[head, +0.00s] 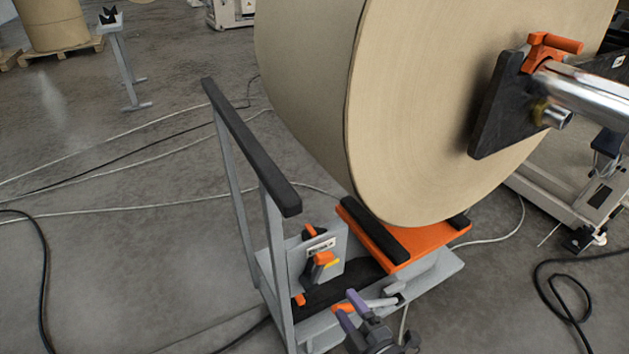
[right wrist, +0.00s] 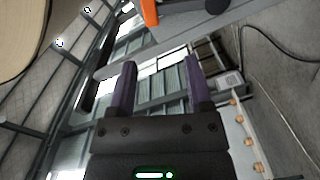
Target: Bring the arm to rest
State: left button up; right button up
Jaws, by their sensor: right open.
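My right gripper (head: 347,312) shows at the bottom of the head view, with purple fingers beside the orange-tipped lever of the lift cart (head: 449,270). In the right wrist view its two purple fingers (right wrist: 156,88) stand apart with nothing between them, so it is open and empty. Whether it touches the cart cannot be told. My left gripper is in neither view.
A large kraft roll (head: 420,130) stands above the cart's orange cradle (head: 425,243). A dark chuck arm with an orange handle (head: 555,43) meets the roll's core. Cables (head: 100,205) cross the floor. Open floor lies at left.

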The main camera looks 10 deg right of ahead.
jog(key=s+d+f+m+g+h+p, duration=0.2)
jog(key=s+d+f+m+g, duration=0.15)
jog(key=s+f, duration=0.4)
jog(key=s+d+f+m+g+h+p, duration=0.2)
jog(key=s+f+m+g, duration=0.3)
jog(key=s+f, duration=0.25)
pick_arm(q)
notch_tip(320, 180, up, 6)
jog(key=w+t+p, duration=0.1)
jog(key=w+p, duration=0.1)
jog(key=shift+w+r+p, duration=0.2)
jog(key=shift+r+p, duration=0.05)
jog(key=shift+p, duration=0.05)
pick_arm(e)
jog(key=s+d+f+m+g+h, duration=0.1)
jog(key=s+d+f+m+g, duration=0.1)
jog(key=s, duration=1.1)
jog(key=s+d+f+m+g+h, duration=0.1)
jog(key=s+m+g, duration=0.3)
jog(key=s, duration=0.9)
jog(key=d+f+g, duration=0.1)
jog(key=g, duration=0.1)
jog(key=shift+d+g+h, duration=0.25)
jog(key=shift+g+h, duration=0.05)
jog(key=shift+g, duration=0.05)
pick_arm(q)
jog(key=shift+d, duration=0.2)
